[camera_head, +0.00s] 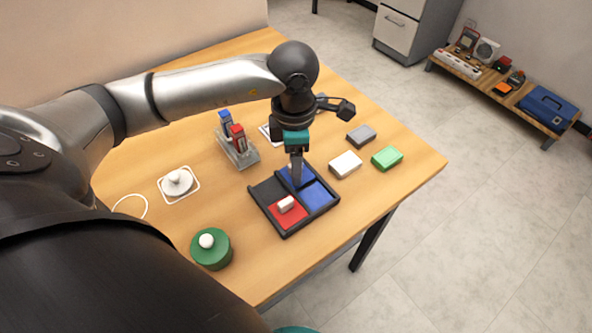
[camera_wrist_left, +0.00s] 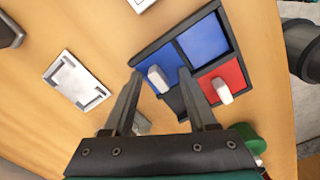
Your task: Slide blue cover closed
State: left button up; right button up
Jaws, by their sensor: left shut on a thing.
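A black sectioned tray (camera_head: 285,235) lies on the table and also shows in the wrist view (camera_wrist_left: 250,55). The blue cover (camera_wrist_left: 180,55) has a white handle (camera_wrist_left: 158,78). Beside it is another blue square (camera_head: 317,195), without a handle, also in the wrist view (camera_wrist_left: 207,38). A red panel (camera_head: 283,217) with its own white handle fills the near section; a dark section lies to its left. My left gripper (camera_head: 297,183) points down over the blue cover and is shut on its handle, which sits between the fingertips in the wrist view (camera_wrist_left: 159,76).
White (camera_head: 345,164), green (camera_head: 387,158) and grey (camera_head: 361,135) blocks lie right of the tray. A clear holder (camera_head: 238,152) with blue and red pieces stands to the left. A green round container (camera_head: 211,250) and a white knobbed plate (camera_head: 178,185) are on the near left.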

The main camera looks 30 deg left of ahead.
aim_at(311, 196)
pick_arm(q)
jog(key=shift+s+f, duration=0.25)
jog(key=shift+f, duration=0.4)
jog(key=shift+c, duration=1.1)
jog(key=shift+d, duration=0.2)
jog(key=shift+c, duration=0.3)
jog(key=shift+s+d, duration=0.35)
jog(key=shift+d, duration=0.5)
jog(key=shift+s+d, duration=0.4)
jog(key=shift+d, duration=0.45)
jog(key=shift+s+d, duration=0.35)
jog(key=shift+d, duration=0.5)
jog(key=shift+c, duration=0.3)
jog(key=o, duration=0.8)
jog(key=shift+a, duration=0.1)
jog(key=shift+c, duration=0.2)
jog(key=shift+w+r+p, duration=0.15)
jog(key=shift+r+p, duration=0.4)
jog(key=shift+p, duration=0.15)
notch_tip(311, 196, up, 6)
jog(key=p, duration=0.4)
jog(key=shift+w+r, duration=0.15)
jog(key=shift+r, duration=0.05)
jog(key=shift+a+f, duration=0.1)
